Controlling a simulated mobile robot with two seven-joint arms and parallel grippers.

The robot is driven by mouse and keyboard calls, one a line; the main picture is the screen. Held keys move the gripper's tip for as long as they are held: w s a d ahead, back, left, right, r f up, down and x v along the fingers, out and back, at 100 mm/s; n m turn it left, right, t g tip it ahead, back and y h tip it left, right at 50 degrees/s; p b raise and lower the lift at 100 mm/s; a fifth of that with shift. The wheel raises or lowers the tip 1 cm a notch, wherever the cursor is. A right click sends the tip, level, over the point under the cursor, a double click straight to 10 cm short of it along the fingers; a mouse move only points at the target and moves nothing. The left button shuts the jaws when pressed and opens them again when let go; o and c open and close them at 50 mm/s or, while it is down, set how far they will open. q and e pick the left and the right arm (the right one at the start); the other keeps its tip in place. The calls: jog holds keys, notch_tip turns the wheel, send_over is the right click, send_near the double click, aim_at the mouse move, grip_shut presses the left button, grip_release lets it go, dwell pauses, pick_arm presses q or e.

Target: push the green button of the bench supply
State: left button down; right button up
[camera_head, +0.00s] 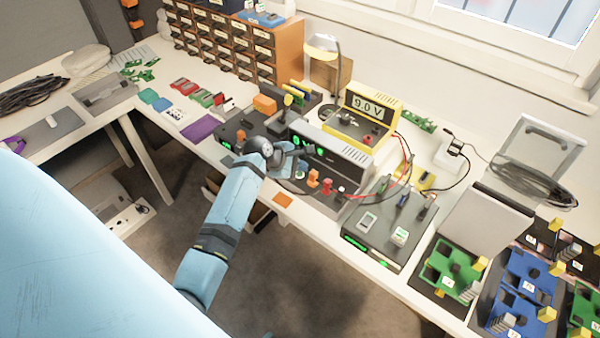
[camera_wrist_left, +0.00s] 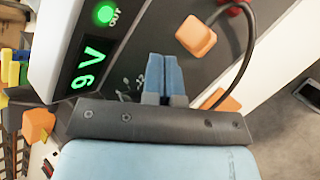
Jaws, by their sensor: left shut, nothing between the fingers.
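The bench supply (camera_head: 342,147) is a grey and dark box on the bench, with green lit figures on its front. In the left wrist view its green round button (camera_wrist_left: 104,13), marked OUT, is lit near the top left, beside the green 9 V display (camera_wrist_left: 88,65). My left gripper (camera_head: 299,148) is in front of the supply in the head view and covers part of its front. In the wrist view its blue fingers (camera_wrist_left: 163,60) are shut and empty, to the right of and below the button. Contact with the panel cannot be told. My right gripper is not in view.
An orange knob (camera_wrist_left: 196,36) and a dark cable lie close to the fingers on the right. A yellow meter (camera_head: 372,110) reading 9.0 V stands behind the supply. A dark flat unit (camera_head: 385,240) is at its right. Drawers (camera_head: 235,45) stand at the back left.

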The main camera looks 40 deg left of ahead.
pick_arm(q)
jog(key=shift+f+p, duration=0.3)
jog(key=shift+f, duration=0.15)
dwell(0.3)
jog(key=shift+r+p, duration=0.5)
jog(key=shift+p, duration=0.65)
